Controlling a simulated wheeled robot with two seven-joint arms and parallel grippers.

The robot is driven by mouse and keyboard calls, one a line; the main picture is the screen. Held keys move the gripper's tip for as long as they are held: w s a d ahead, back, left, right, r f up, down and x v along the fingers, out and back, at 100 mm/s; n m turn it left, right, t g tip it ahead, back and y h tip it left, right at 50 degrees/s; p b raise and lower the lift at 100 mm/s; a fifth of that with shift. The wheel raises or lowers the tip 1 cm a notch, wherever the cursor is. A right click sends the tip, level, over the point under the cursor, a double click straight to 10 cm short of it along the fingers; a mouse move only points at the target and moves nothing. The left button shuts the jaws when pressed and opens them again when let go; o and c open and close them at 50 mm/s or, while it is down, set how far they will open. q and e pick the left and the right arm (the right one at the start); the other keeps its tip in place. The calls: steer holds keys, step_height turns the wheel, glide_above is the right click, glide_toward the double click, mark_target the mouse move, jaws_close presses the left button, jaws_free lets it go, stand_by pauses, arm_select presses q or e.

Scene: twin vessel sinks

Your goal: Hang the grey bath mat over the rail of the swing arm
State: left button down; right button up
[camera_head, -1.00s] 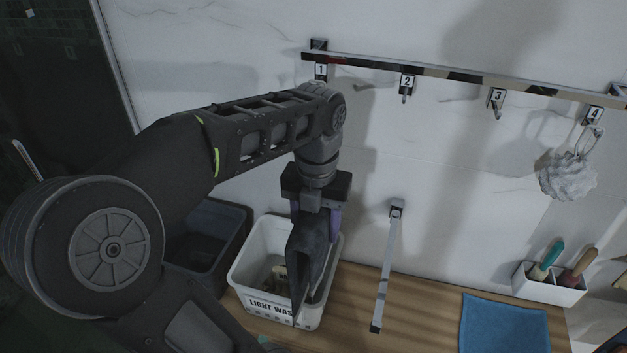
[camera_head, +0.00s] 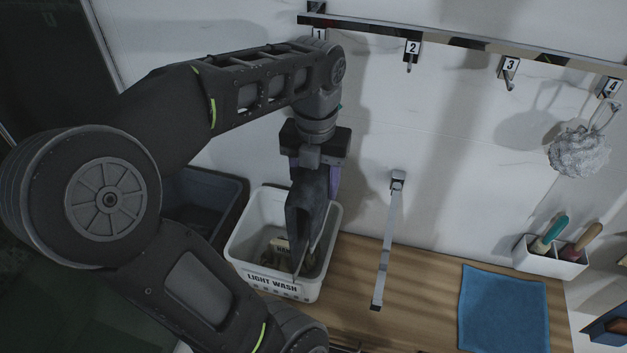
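My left gripper (camera_head: 315,176) has purple fingers and points down, shut on a dark grey cloth, the grey bath mat (camera_head: 306,215). The mat hangs in narrow folds from the fingers. Its lower end is in front of the opening of the white basket; the picture does not show whether it touches the basket. The swing arm (camera_head: 388,246) is a slim pale metal rail. It is fixed to the wall by a bracket and sticks out over the wooden counter, to the right of the mat and apart from it. My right gripper is not in view.
The white "LIGHT WASH" basket (camera_head: 238,254) holds some items. A dark bin (camera_head: 232,188) stands to its left. A numbered hook rail (camera_head: 450,41) runs above, with a grey puff (camera_head: 579,152) on hook 4. A blue cloth (camera_head: 503,310) and a white holder (camera_head: 548,258) are at right.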

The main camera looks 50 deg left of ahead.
arm_select(q)
steer(key=shift+w+d, duration=4.7)
steer(key=shift+d, duration=1.45)
step_height(320, 180, down, 8)
steer(key=b, duration=0.6)
steer(key=shift+d+f, duration=0.1)
steer(key=shift+f, duration=0.15)
step_height(320, 180, down, 8)
steer(key=b, duration=0.5)
steer(key=shift+b, duration=0.35)
steer(key=shift+c, duration=2.4)
jaws_free()
steer(key=shift+r, duration=0.1)
